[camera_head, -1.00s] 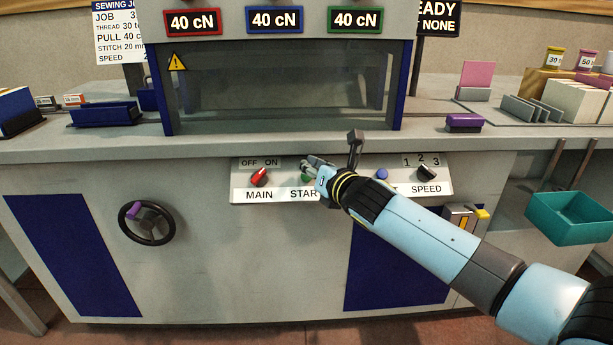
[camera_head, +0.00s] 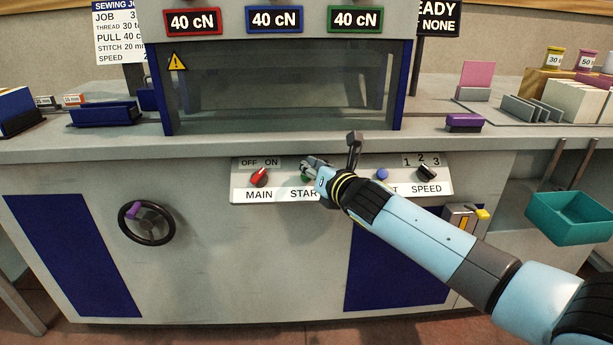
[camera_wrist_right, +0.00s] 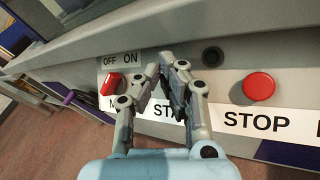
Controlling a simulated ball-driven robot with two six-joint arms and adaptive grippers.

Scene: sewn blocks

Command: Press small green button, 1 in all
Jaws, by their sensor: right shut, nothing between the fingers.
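The small green button (camera_head: 305,178) sits on the sloped control panel (camera_head: 235,193) above the START label, and only a sliver of it shows beside my fingers. My right gripper (camera_head: 306,164) is shut and empty, its fingertips at the green button. I cannot tell whether they touch it. In the right wrist view the shut fingertips (camera_wrist_right: 166,68) point at the panel above the START label (camera_wrist_right: 165,109), and the green button is hidden behind them. My left gripper is not in view.
The red MAIN switch (camera_head: 259,177) is left of my fingers. The red STOP button (camera_wrist_right: 259,86) is right of them in the wrist view. A black lever (camera_head: 354,148) rises just behind my wrist. A blue button (camera_head: 382,174) and the SPEED knob (camera_head: 427,173) are further right.

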